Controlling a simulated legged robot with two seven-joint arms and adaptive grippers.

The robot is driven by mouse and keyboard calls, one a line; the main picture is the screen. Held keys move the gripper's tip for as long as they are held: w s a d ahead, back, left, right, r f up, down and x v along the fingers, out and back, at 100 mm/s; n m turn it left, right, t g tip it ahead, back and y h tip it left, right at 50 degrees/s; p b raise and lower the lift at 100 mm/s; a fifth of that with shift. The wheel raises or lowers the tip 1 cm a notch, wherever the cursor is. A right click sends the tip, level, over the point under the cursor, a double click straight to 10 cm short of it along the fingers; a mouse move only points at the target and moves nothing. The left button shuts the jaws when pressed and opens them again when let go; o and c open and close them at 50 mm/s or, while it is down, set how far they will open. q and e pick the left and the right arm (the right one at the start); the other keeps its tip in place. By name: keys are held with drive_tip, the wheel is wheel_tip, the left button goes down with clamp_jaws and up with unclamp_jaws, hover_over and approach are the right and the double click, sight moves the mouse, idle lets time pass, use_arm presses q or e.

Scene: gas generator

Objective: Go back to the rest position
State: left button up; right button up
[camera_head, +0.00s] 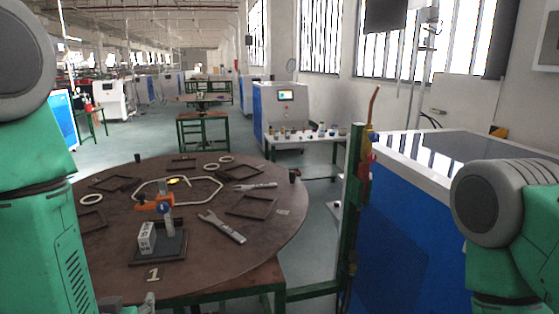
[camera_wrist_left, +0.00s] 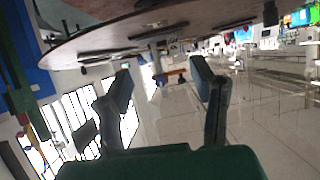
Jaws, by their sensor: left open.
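My left gripper (camera_wrist_left: 162,82) shows in the left wrist view with its two dark fingers spread apart. That view is turned over, with the round table's edge along the top and the windows at lower left. In the head view my left arm's green and grey links fill the left side, and the left fingers cannot be made out clearly there. My right arm's links show at the right edge of the head view, but the right gripper is out of view.
The round brown table (camera_head: 270,225) holds an orange-handled device (camera_head: 155,203), a white block (camera_head: 147,237), wrenches (camera_head: 222,227), frames and rings. A green post (camera_head: 352,200) and a blue-and-white cabinet (camera_head: 405,240) stand to the right. Open floor lies beyond the table.

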use_arm(q)
drive_tip(key=s+f+m+g+h+b, duration=0.1)
drive_tip(key=s+f+g+b, duration=0.2)
drive_tip(key=s+f, duration=0.5)
drive_tip(key=s+f+m+g+h+b, duration=0.1)
drive_tip(key=s+f+g+b, duration=0.3)
drive_tip(key=s+f, duration=0.4)
drive_tip(key=s+f+m+g+h+b, duration=0.1)
drive_tip(key=s+f+g+b, duration=0.2)
drive_tip(key=s+f, duration=0.6)
wheel_tip(320, 180, down, 9)
drive_tip(key=shift+r+g+h, duration=0.2)
drive_tip(key=shift+g+h, duration=0.1)
drive_tip(key=shift+g, duration=0.6)
drive_tip(key=shift+a, duration=0.2)
drive_tip(key=shift+w+d, duration=0.15)
drive_tip(key=shift+d, duration=0.05)
